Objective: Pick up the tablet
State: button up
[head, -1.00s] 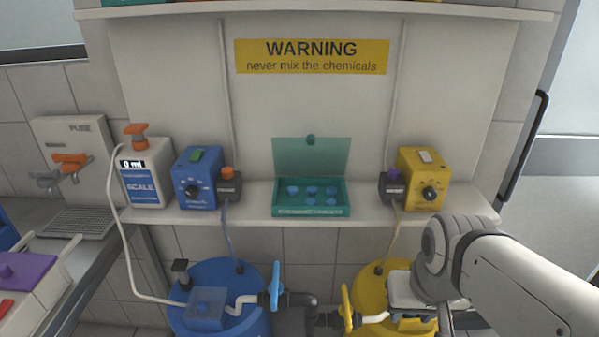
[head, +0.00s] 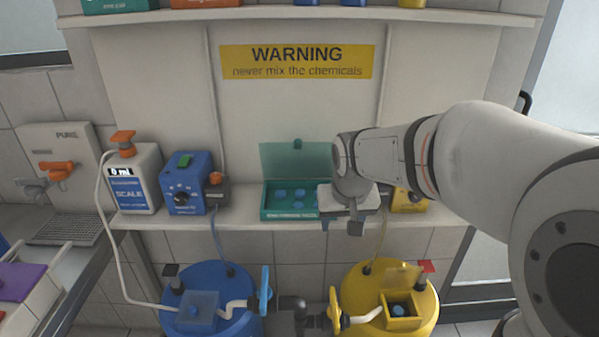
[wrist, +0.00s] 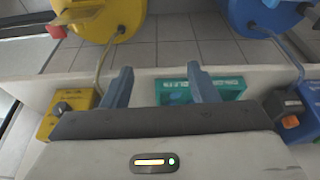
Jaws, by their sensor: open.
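Several small blue tablets (head: 280,194) lie in an open teal case (head: 264,212) on the wall ledge. The case's lid stands up at the back. My gripper (head: 341,224) is open and empty, in front of the case's right side, hiding that part and any tablets there. In the wrist view, the two fingers (wrist: 160,86) are spread apart, and the teal case (wrist: 235,93) shows beside and behind the right finger. Another small blue piece (head: 398,310) lies in the open yellow box on the yellow barrel.
A blue device (head: 184,185) and a white scale bottle (head: 135,180) stand left of the case. A yellow device (head: 409,201) stands right, partly behind my arm. The blue barrel (head: 236,325) and yellow barrel (head: 362,283) are below the ledge (head: 240,221).

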jog(key=p, duration=0.2)
send_near(299, 206)
jog(key=shift+d+f+t, duration=0.25)
jog(key=shift+d+t, duration=0.05)
jog(key=shift+t, duration=0.1)
jog(key=shift+w+a+f, duration=0.1)
jog(key=shift+w+f, duration=0.1)
jog(key=shift+f, duration=0.1)
jog(key=p+x, duration=0.1)
jog(key=x, duration=0.2)
jog(key=p+x, duration=0.1)
jog(key=x, duration=0.3)
jog(key=shift+s+a+f, duration=0.1)
jog(key=shift+s+a, duration=0.1)
jog(key=c, duration=1)
